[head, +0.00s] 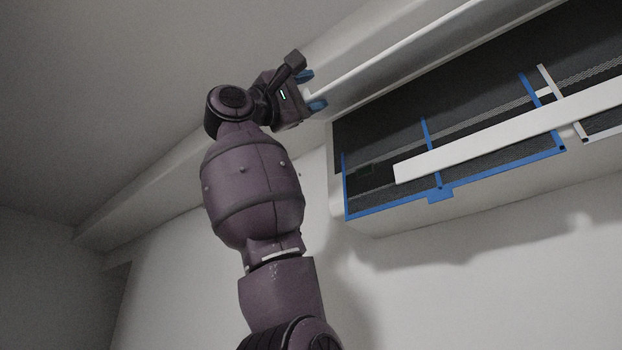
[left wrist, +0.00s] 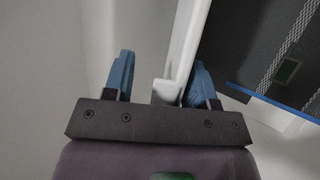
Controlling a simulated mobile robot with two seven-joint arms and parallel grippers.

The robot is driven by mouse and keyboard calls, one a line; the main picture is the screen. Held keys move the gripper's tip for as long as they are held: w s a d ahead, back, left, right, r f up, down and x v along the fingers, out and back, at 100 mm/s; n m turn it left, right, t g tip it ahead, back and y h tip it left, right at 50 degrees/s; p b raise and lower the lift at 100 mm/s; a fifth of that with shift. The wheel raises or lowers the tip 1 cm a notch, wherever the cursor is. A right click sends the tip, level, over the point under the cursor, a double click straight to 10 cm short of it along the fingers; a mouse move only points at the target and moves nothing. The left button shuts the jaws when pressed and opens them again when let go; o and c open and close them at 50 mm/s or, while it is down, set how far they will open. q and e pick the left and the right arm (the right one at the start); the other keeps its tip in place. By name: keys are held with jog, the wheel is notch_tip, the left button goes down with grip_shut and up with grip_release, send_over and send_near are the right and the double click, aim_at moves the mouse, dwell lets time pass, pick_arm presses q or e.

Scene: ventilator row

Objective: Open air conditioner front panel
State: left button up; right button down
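The air conditioner (head: 380,227) is mounted high on the wall at the right of the head view. Its white front panel (head: 415,50) is swung up, and the dark inside with blue-edged filters (head: 395,206) is exposed. My left gripper (head: 312,90) is at the panel's left end, with its blue fingers apart. In the left wrist view, the left gripper (left wrist: 161,58) has the panel's white edge (left wrist: 186,48) between its fingers, close to the right finger. A gap shows between the panel and the left finger. My right gripper is not in view.
A white bar (head: 500,134) runs across the front of the filters. The ceiling (head: 150,80) and a wall ledge (head: 150,215) are close behind my left arm. The wall below the unit (head: 470,290) is clear.

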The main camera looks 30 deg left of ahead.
pick_arm(q)
jog(key=shift+w+f, duration=0.15)
jog(key=shift+w, duration=0.05)
jog(key=shift+s+a+f, duration=0.1)
jog(key=shift+f, duration=0.05)
jog(key=b+v, duration=0.3)
jog(key=v, duration=0.7)
jog(key=shift+s+a+b, duration=0.15)
jog(key=shift+s+b, duration=0.05)
jog(key=shift+b, duration=0.15)
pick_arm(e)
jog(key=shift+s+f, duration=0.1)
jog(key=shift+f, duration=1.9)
